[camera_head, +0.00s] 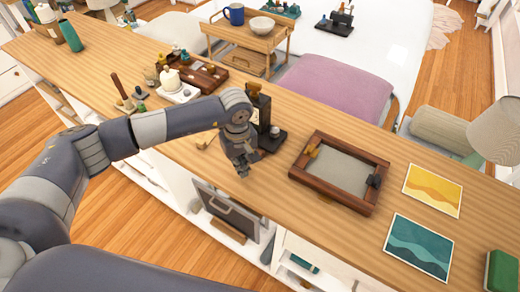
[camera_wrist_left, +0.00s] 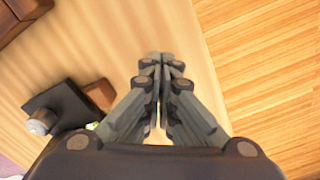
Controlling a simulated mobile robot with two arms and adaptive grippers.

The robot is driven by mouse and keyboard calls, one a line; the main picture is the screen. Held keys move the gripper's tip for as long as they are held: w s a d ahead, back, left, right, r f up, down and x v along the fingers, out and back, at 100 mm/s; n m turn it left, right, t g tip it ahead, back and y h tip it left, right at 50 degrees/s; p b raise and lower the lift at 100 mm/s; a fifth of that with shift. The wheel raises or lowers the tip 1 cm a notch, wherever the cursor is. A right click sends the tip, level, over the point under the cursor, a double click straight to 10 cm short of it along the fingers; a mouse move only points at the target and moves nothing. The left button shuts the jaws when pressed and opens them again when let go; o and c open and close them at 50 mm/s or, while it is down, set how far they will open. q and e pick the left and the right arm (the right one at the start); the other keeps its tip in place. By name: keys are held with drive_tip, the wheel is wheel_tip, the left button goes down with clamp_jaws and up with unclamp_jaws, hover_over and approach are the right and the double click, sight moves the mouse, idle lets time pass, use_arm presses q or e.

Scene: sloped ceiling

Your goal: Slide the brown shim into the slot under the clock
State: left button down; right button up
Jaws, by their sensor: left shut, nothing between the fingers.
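My left gripper (camera_head: 243,173) is shut and empty, pointing down over the front edge of the wooden counter (camera_head: 330,120). Its fingertips meet in the left wrist view (camera_wrist_left: 160,57). A dark upright device with a brown top (camera_head: 264,108) stands just behind it, partly covered by my arm. In the left wrist view its black base (camera_wrist_left: 62,112) is left of the fingers, apart from them. I cannot make out a clock face or a slot on it. A small tan piece (camera_head: 203,143) lies beside my forearm; I cannot tell whether it is the shim. My right gripper is not in view.
A brown wooden tray (camera_head: 318,188) lies right of the gripper, with a yellow picture (camera_head: 433,190) and a teal picture (camera_head: 419,245) beyond. Small items and a dark wooden tray (camera_head: 207,75) stand behind my forearm. Open shelves lie below the counter's front edge.

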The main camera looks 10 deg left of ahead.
use_arm(q)
drive_tip(key=shift+s+a+r+p, duration=0.1)
drive_tip(key=shift+s+r+p, duration=0.15)
drive_tip(key=shift+r, duration=0.25)
drive_tip(key=shift+s+a+r+p, duration=0.1)
drive_tip(key=shift+r+p, duration=0.2)
drive_tip(key=shift+r, duration=0.2)
drive_tip(key=shift+s+a+r+p, duration=0.1)
drive_tip(key=shift+s+r+p, duration=0.15)
drive_tip(key=shift+r, duration=0.25)
drive_tip(key=shift+d, duration=0.1)
